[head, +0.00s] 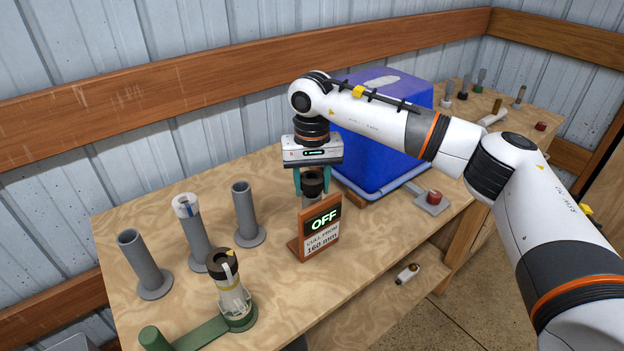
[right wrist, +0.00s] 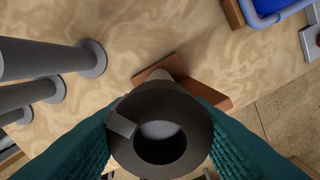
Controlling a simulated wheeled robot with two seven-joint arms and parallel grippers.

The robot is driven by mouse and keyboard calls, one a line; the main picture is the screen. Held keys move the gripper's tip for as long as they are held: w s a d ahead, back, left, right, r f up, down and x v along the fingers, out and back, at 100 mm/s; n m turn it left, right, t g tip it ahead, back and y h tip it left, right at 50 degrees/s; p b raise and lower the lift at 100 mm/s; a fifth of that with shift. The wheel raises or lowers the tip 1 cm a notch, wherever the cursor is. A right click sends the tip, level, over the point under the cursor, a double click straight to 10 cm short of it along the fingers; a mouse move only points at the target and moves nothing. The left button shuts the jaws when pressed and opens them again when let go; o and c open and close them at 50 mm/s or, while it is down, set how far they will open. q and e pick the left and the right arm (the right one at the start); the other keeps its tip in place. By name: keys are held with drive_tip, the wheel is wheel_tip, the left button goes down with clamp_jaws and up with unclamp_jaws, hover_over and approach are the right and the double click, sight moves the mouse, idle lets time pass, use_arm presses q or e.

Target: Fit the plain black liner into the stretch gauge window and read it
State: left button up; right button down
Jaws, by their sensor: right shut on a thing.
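My right gripper (head: 312,184) points down with its teal fingers shut on a black-topped liner (head: 312,180). In the right wrist view the liner (right wrist: 160,100) is a thick black ring with a round hole and a small grey tab on its rim, between the fingers. It is upright just behind the stretch gauge, a brown stand (head: 296,246) whose display (head: 324,218) reads OFF above a label "CULL FROM 160 mm". The gauge hides the liner's lower part, so I cannot tell whether it sits in the window. My left gripper is not in view.
Grey upright tubes (head: 144,264) stand at left, one with a white-topped liner (head: 184,204). A dark-topped clear liner (head: 234,298) stands in a green holder (head: 204,334) in front. A blue crate (head: 376,110) and a red button (head: 434,197) are right of the gauge.

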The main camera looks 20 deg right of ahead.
drive_tip(key=shift+f+b, duration=0.35)
drive_tip(key=shift+f, duration=0.35)
drive_tip(key=c, duration=0.9)
unclamp_jaws()
drive_tip(key=shift+r, duration=0.15)
drive_tip(key=shift+c, duration=0.2)
drive_tip(key=shift+o, duration=1.4)
drive_tip(key=shift+w+a, duration=0.15)
drive_tip(key=shift+a, duration=0.05)
drive_tip(key=shift+d, duration=0.2)
